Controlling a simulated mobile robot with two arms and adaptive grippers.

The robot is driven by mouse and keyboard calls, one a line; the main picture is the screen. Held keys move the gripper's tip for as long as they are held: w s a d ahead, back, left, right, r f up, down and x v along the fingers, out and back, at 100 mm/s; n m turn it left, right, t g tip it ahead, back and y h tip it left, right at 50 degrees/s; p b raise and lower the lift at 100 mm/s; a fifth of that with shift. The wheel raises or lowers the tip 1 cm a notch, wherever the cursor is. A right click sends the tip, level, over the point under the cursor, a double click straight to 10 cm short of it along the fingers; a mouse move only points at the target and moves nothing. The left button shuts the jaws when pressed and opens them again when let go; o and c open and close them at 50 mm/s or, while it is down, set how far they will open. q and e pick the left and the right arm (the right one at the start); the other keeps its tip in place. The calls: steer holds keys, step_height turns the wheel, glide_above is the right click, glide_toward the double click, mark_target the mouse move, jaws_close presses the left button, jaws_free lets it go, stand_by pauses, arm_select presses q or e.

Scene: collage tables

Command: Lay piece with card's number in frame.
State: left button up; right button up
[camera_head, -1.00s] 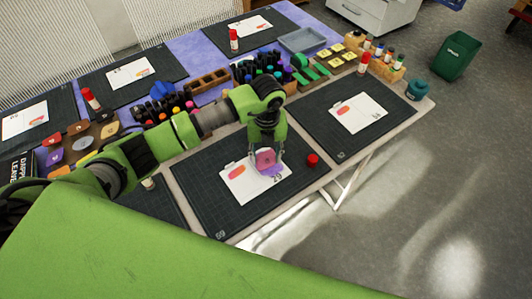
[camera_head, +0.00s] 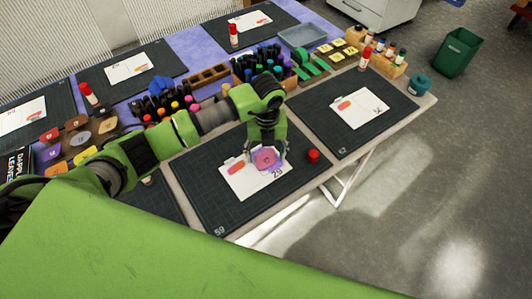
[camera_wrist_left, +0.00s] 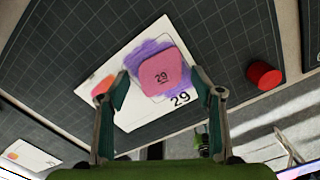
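A pink rounded piece (camera_wrist_left: 161,74) marked 29 lies on the white card (camera_wrist_left: 134,112), over a purple scribbled patch with a thin dark frame line partly visible around it. The card carries a printed 29 beside the patch and a red-orange mark at its other end. In the head view the piece (camera_head: 265,160) and card (camera_head: 236,184) are on the near dark cutting mat (camera_head: 207,205). My left gripper (camera_head: 267,154) is over the piece, its fingers spread on either side with gaps showing in the wrist view. My right gripper is not in view.
A red cap (camera_head: 313,156) stands on the mat right of the card. Another mat (camera_head: 310,110) with a card (camera_head: 358,109) is to the right. Marker racks (camera_head: 265,62) stand behind. Several other numbered pieces (camera_head: 82,138) lie at left.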

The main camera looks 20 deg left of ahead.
arm_select(q)
step_height(320, 180, up, 12)
stand_by(0.6)
stand_by(0.4)
